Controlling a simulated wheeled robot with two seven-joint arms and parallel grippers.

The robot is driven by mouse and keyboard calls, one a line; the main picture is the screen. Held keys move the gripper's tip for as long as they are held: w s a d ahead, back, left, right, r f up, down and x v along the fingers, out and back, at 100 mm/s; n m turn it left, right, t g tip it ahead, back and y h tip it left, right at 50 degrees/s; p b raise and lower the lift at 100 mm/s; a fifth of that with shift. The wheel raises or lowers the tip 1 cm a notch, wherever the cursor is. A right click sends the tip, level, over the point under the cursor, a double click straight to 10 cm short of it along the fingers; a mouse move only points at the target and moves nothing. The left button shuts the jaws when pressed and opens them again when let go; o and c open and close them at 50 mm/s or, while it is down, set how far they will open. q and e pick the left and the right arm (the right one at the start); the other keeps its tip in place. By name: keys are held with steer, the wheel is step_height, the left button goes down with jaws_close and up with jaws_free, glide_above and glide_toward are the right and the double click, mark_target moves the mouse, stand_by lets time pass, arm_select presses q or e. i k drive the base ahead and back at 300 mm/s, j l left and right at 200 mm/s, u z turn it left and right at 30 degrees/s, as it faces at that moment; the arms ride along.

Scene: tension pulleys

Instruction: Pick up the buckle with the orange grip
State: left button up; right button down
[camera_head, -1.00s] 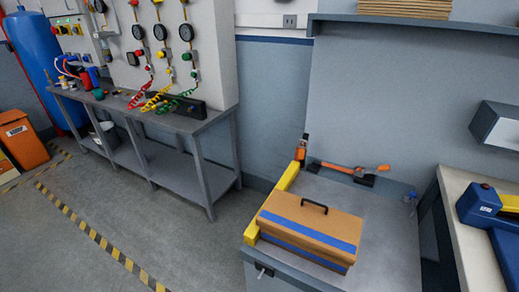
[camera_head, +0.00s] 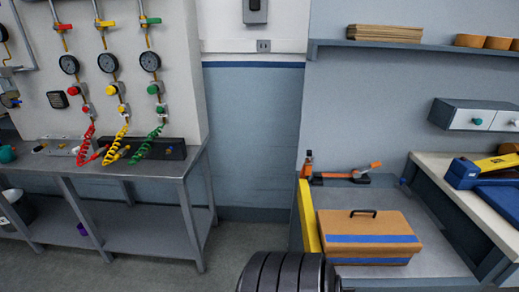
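The buckle with the orange grip (camera_head: 359,175) lies at the back of a grey bench, close to the wall. Its orange grip points right and slightly up, over a dark body. An orange piece extends from it to the left. It is small in the view, so its details are hard to tell. Neither of my grippers is in view. A dark ribbed part at the bottom edge seems to be part of my own arm, with no fingers showing.
A tan case (camera_head: 368,236) with blue bands and a black handle stands in front of the buckle. A yellow bar (camera_head: 308,222) runs along the bench's left edge, with an orange and dark item (camera_head: 307,164) behind it. A shelf (camera_head: 400,47) is above.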

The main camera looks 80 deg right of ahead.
mark_target(309, 167)
steer(key=i+z, duration=0.55)
steer(key=z, duration=0.25)
steer(key=i+j+z, duration=0.2)
steer(key=z, duration=0.15)
steer(key=i+j, duration=0.05)
